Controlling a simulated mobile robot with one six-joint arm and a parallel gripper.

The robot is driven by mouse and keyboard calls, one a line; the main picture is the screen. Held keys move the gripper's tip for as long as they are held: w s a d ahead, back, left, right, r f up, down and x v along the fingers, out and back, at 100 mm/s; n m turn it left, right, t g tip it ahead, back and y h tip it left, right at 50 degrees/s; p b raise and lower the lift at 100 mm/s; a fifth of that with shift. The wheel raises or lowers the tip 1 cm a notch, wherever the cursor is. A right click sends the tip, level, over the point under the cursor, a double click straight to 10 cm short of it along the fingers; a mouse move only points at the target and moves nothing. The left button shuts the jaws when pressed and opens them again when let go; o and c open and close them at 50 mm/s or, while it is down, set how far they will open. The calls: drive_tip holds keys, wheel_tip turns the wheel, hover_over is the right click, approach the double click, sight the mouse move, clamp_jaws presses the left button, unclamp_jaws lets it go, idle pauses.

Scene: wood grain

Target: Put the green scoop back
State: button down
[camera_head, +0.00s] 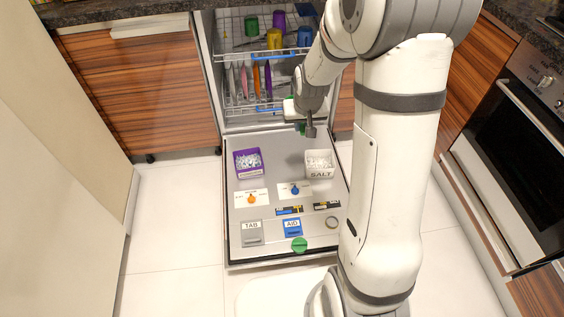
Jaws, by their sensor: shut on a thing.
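My gripper (309,131) is above the back part of the lowered dishwasher door, just behind the white salt box (319,171). It is shut on the green scoop (302,128). Only a small green patch of the scoop shows beside the fingers; the rest is hidden or too small to make out. The salt box is marked SALT and holds white grains. A purple box (242,173) with white contents stands to its left on the door.
The dishwasher door (268,205) lies open with an orange knob (252,199), a blue knob (295,190), a TAB flap (252,233), a blue AID flap (292,227), a ring (331,222) and a green disc (299,245). Racks (240,42) with cups and plates stand behind.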

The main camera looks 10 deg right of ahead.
drive_tip(key=shift+a+b+x, duration=0.15)
drive_tip(key=shift+b+x, duration=2.9)
drive_tip(key=shift+x, duration=4.7)
drive_tip(key=shift+a+b+x, duration=0.15)
drive_tip(key=shift+b+x, duration=2.95)
drive_tip(key=shift+x, duration=4.7)
drive_tip(key=shift+a+b+x, duration=0.15)
drive_tip(key=shift+b+x, duration=2.9)
drive_tip(key=shift+x, duration=4.7)
drive_tip(key=shift+f, duration=0.15)
drive_tip(key=c, duration=1.9)
unclamp_jaws()
drive_tip(key=o, duration=0.5)
drive_tip(key=shift+c, duration=0.2)
